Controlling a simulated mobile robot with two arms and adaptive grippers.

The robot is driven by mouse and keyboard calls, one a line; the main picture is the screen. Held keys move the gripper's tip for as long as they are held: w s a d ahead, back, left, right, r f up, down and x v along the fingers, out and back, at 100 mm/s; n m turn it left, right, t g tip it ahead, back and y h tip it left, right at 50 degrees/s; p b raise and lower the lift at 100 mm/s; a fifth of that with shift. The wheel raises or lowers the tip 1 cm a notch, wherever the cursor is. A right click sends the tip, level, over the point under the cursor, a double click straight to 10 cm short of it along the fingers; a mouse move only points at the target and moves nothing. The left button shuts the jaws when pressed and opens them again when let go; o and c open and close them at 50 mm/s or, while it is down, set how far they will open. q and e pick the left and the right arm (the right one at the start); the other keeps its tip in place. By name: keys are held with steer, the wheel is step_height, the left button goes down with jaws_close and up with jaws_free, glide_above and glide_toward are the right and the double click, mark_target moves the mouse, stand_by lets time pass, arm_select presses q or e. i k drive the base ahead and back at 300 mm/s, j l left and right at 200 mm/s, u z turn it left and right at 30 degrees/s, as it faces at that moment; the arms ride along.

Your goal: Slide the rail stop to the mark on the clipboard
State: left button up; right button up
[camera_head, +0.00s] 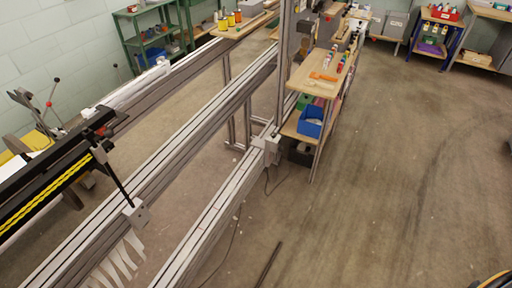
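Long pale metal rails run from the bottom left toward the upper middle. A small light-grey block (136,213) sits on the middle rail (185,165), with a thin black rod rising from it to the upper left. A larger light-grey block (267,149) sits on the right rail (222,213), near an upright post. I cannot tell which block is the rail stop. No clipboard or mark can be made out clearly; a white sheet-like patch (9,159) shows at the left edge, partly hidden. Neither of my grippers is in view.
A black beam with a yellow chain (45,192) crosses the left side above the rails. White strips (117,262) hang below the middle rail. A wooden-topped shelf cart (325,75) with a blue bin (311,121) stands right of the post. The floor at right is largely clear.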

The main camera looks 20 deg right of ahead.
mark_target(270, 145)
steer(key=i+l+u, duration=0.4)
steer(key=l, duration=0.25)
steer(key=l+u, duration=0.2)
steer(key=i+l+u, duration=0.1)
steer(key=l+u, duration=0.15)
steer(key=l, duration=0.25)
